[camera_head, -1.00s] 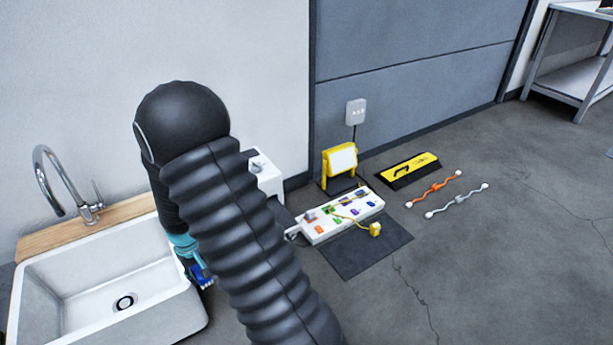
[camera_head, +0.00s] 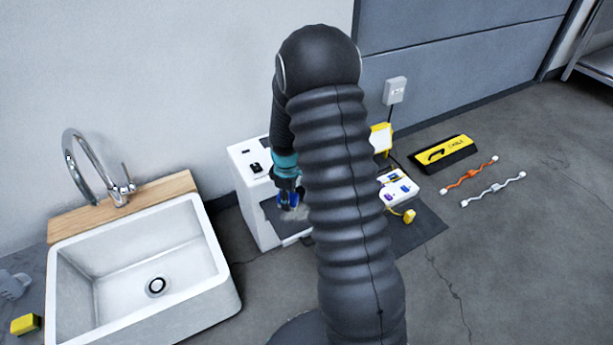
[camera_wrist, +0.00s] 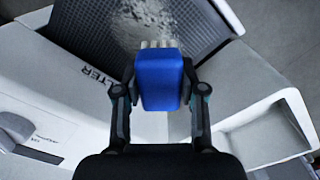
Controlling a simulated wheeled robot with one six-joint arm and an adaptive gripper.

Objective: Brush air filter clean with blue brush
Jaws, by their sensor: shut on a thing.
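My gripper (camera_head: 288,190) is shut on the blue brush (camera_wrist: 160,80), whose pale bristles point away from the wrist. The brush also shows in the head view (camera_head: 290,200). In the wrist view the bristle tips are at the near edge of a patch of grey dust (camera_wrist: 146,20) on the dark mesh air filter (camera_wrist: 82,22). I cannot tell if the bristles touch it. The filter sits in a white housing (camera_wrist: 50,75) marked "FILTER". In the head view the housing (camera_head: 249,165) stands left of my arm, which hides its right side.
A white sink (camera_head: 215,290) with a wooden back ledge (camera_head: 75,222) stands to the left. Right of my arm are a partly hidden power strip (camera_head: 398,186), a yellow-black case (camera_head: 445,153) and orange (camera_head: 470,174) and white (camera_head: 493,189) cables on the floor.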

